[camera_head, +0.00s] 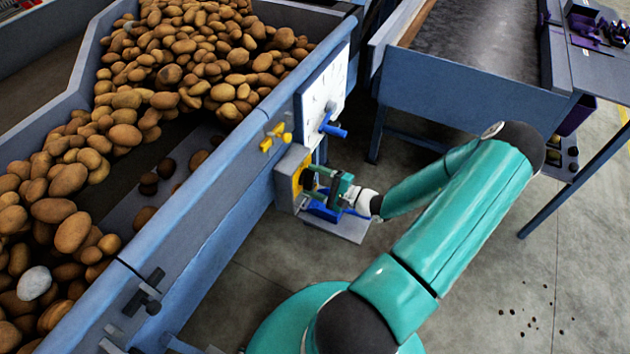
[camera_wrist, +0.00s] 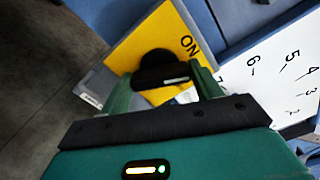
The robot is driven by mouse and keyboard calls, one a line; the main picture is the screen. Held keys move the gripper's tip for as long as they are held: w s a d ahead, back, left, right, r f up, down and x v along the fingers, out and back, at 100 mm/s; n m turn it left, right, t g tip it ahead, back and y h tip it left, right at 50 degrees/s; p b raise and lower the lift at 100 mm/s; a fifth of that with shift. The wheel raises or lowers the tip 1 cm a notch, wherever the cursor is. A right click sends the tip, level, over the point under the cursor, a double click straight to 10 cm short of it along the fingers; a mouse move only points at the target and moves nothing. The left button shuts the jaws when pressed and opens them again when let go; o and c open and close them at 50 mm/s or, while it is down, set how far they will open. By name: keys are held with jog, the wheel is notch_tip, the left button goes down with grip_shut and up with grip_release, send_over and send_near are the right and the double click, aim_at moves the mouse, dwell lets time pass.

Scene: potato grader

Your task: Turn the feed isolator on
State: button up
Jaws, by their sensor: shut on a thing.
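The feed isolator is a grey box (camera_head: 286,184) with a yellow plate, fixed to the side of the potato hopper. In the wrist view the yellow plate (camera_wrist: 130,45) carries the printed word ON up and right of a black rotary handle (camera_wrist: 158,76). A pale mark shows near the handle's right end, and the handle does not line up with ON. My gripper (camera_head: 314,178) is at the front of the isolator. In the wrist view its two green fingers (camera_wrist: 163,84) are shut on the handle's two ends. Any other printed positions are hidden.
A white dial panel (camera_head: 322,88) with numbers and a blue handle (camera_head: 333,128) is just above the isolator. Yellow knobs (camera_head: 276,136) sit on the hopper wall. A blue part lies below the isolator. A blue-framed conveyor (camera_head: 470,90) stands behind; floor at right is open.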

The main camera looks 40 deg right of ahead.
jog(key=n, duration=0.5)
dwell(0.6)
jog(key=o, duration=1)
jog(key=shift+s, duration=0.1)
jog(key=v, duration=1.3)
jog(key=shift+s+d, duration=0.1)
jog(key=shift+s, duration=0.2)
